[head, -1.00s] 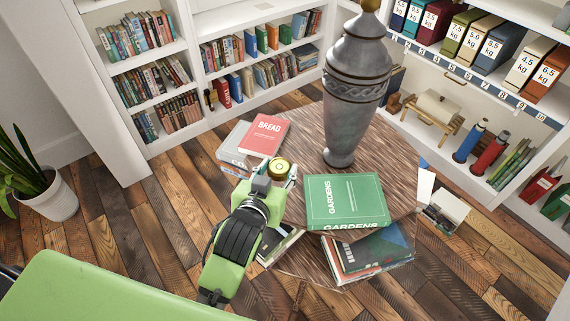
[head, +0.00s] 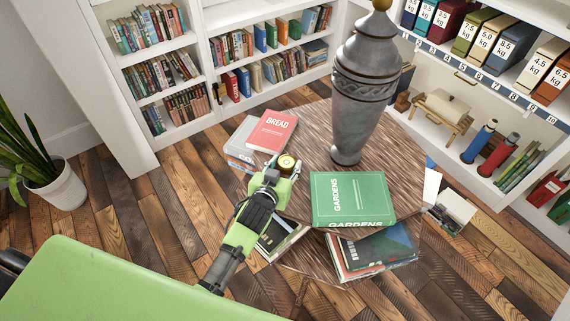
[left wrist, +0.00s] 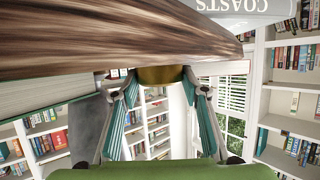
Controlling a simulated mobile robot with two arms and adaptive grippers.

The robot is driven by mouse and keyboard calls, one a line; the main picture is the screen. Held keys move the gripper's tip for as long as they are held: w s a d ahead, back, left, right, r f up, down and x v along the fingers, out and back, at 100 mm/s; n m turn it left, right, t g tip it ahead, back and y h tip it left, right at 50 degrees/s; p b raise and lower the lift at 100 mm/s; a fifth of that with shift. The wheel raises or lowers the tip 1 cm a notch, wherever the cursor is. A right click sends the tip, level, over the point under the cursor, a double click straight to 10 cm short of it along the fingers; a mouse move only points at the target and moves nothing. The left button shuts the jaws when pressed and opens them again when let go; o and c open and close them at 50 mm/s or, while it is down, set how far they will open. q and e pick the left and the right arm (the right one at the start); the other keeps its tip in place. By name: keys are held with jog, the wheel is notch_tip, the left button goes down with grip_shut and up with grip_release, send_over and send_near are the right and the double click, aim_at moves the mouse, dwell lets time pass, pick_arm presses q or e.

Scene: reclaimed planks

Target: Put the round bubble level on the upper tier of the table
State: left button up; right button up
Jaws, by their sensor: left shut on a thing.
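The round bubble level (head: 287,160) is a small brass disc with a pale top. My left gripper (head: 284,170) is shut on it at the left edge of the table's upper tier (head: 310,122), between the red book and the green book. In the left wrist view the brass level (left wrist: 160,75) sits between the fingertips, close to the wooden tier (left wrist: 90,45). I cannot tell whether it touches the wood. The lower tier (head: 300,262) shows below, partly covered by books. My right gripper is not in view.
On the upper tier stand a tall grey urn (head: 360,100), a green GARDENS book (head: 352,198) and a red BREAD book (head: 271,131) on a grey book (head: 240,150). Bare wood shows left of the urn. Shelves line the walls; a potted plant (head: 60,187) stands left.

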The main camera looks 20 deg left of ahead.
pick_arm(q)
jog(key=shift+f, duration=0.1)
jog(key=o, duration=1.2)
jog(key=shift+c, duration=0.2)
jog(key=shift+r, duration=0.25)
jog(key=shift+s, duration=0.35)
jog(key=v, duration=1.1)
jog(key=shift+s+r, duration=0.1)
jog(key=shift+s, duration=0.05)
